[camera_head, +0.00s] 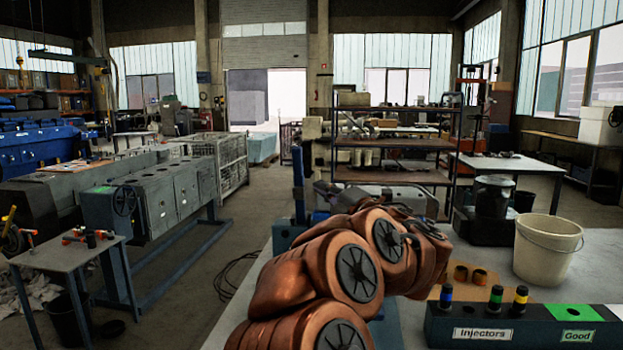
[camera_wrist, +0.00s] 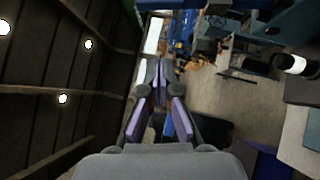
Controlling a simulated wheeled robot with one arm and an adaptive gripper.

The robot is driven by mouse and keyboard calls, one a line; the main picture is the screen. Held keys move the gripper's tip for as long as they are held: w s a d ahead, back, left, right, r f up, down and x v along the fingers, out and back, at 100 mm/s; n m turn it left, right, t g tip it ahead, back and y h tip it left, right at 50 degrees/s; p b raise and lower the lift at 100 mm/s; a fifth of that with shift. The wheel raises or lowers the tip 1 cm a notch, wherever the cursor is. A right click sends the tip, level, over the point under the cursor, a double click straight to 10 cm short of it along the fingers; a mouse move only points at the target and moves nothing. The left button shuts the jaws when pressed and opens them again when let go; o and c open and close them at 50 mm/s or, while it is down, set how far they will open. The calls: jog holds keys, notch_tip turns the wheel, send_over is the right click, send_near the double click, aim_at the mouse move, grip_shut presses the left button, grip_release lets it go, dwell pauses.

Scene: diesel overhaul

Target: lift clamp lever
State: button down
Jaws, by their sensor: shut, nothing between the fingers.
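My gripper (camera_wrist: 158,76) shows in the wrist view with its fingers drawn together and nothing held between them. It is tilted sideways relative to the room, pointing out over open space. In the head view my copper-coloured arm reaches across the bench and hides much of what lies behind it; I cannot clearly make out the gripper there. A dark blue upright post (camera_head: 298,184) stands just behind the arm. I cannot tell whether it belongs to the clamp. No clamp lever can be picked out with certainty in either view.
A shelf rack (camera_head: 390,145) stands behind. A small table (camera_head: 68,258) and engine blocks (camera_head: 150,205) are at left.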

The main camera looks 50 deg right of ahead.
jog(key=p, duration=0.3)
send_near(294, 162)
jog(key=w+a, duration=0.2)
jog(key=w, duration=0.2)
jog(key=shift+w+d+r, duration=0.4)
jog(key=shift+w+d, duration=0.05)
jog(key=shift+d, duration=0.2)
jog(key=shift+w+d+r+p, duration=0.15)
jog(key=shift+w+d+p, duration=0.4)
jog(key=shift+d, duration=0.3)
jog(key=shift+w, duration=0.1)
jog(key=w+d+r+p, duration=0.1)
jog(key=w+d+r, duration=0.1)
jog(key=w+d, duration=0.2)
jog(key=shift+w+d, duration=0.15)
jog(key=shift+d, duration=1.1)
jog(key=shift+a, duration=0.1)
